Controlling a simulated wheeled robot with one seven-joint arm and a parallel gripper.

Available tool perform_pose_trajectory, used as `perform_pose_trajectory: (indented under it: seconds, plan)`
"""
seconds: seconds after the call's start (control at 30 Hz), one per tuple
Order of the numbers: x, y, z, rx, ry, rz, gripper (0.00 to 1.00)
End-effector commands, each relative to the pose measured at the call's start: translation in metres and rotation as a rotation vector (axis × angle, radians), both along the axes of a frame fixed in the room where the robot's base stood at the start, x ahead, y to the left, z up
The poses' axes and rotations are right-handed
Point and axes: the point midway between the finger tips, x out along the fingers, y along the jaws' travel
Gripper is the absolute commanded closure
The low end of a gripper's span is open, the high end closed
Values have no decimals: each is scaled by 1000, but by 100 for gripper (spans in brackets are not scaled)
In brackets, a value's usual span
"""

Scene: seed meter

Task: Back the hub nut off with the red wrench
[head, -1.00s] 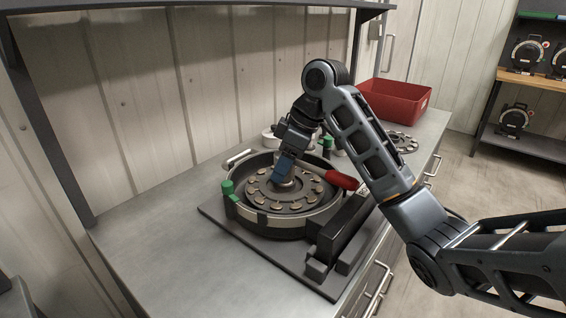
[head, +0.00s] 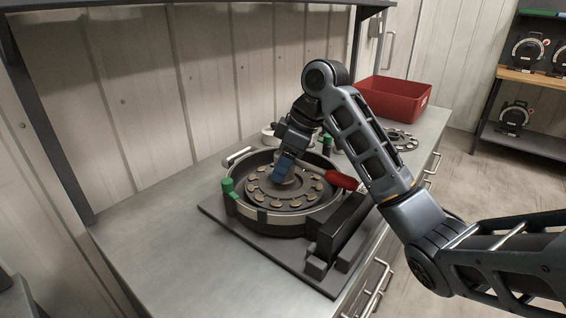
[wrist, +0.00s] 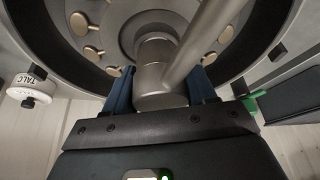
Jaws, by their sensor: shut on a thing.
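The red wrench has a red grip (head: 341,180) that points to the right over the rim of the round seed meter (head: 262,220). In the wrist view its metal head (wrist: 160,88) is a grey cylinder with a bar running up and right. My gripper (head: 284,172) is over the middle of the meter. Its blue fingers, also in the wrist view (wrist: 161,92), are shut on the wrench head from both sides. The head sits over the hub at the centre of the disc (head: 262,190). The hub nut is hidden, so I cannot tell how it is seated.
The meter stands on a dark base plate (head: 222,222) with a black block (head: 340,228) at its right. Green knobs (head: 228,187) rise at the rim. A red bin (head: 400,98) and a loose plate (head: 402,141) lie behind. The bench's left front is clear.

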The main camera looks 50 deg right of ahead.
Motion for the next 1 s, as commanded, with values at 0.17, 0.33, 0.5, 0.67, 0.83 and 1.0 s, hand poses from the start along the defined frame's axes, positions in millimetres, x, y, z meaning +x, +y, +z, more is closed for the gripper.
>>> perform_pose_trajectory:
  seconds: [0.17, 0.33, 0.5, 0.67, 0.83, 1.0]
  plan:
    - [0, 0, 1, -1, -2, 1, 32]
    - [0, 0, 1, -1, 0, 0, 16]
    - [0, 0, 0, -1, 0, 0, 15]
    - [0, 0, 0, 0, 1, 0, 0]
    - [0, 0, 0, 0, 1, 0, 0]
    - [0, 0, 4, 0, 0, 0, 0]
